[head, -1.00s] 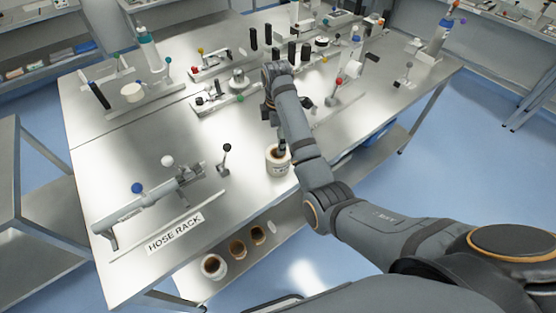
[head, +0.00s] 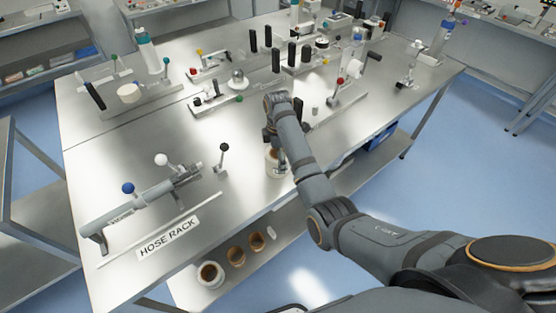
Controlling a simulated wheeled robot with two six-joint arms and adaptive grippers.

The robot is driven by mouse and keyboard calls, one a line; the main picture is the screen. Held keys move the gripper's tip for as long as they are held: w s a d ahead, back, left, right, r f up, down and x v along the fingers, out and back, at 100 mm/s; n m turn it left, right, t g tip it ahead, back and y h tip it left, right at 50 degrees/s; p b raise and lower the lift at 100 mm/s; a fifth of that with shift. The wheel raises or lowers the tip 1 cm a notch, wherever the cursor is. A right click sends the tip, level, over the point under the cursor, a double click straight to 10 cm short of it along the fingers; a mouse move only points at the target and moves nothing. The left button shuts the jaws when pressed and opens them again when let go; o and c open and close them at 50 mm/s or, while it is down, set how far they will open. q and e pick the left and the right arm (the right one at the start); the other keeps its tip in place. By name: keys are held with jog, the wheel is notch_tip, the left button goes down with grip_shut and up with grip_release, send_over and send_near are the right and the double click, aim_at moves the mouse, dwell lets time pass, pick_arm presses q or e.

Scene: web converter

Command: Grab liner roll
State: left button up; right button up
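A white roll (head: 271,164) with printing on its side stands upright near the front edge of the steel table; I take it to be the liner roll. My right gripper (head: 273,150) points down over it, and its fingers and wrist cover the roll's top and right part. I cannot tell whether the fingers touch or grip it. The roll appears to rest on the table. My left gripper is not in view.
Three rolls with brown cores, one of them white (head: 208,275), lie on the lower shelf. The hose rack (head: 145,208) and its label strip (head: 168,238) are to the left. A black-knobbed lever (head: 221,160) stands close left of the roll. Several fixtures fill the table's back.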

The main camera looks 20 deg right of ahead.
jog(key=c, duration=1.5)
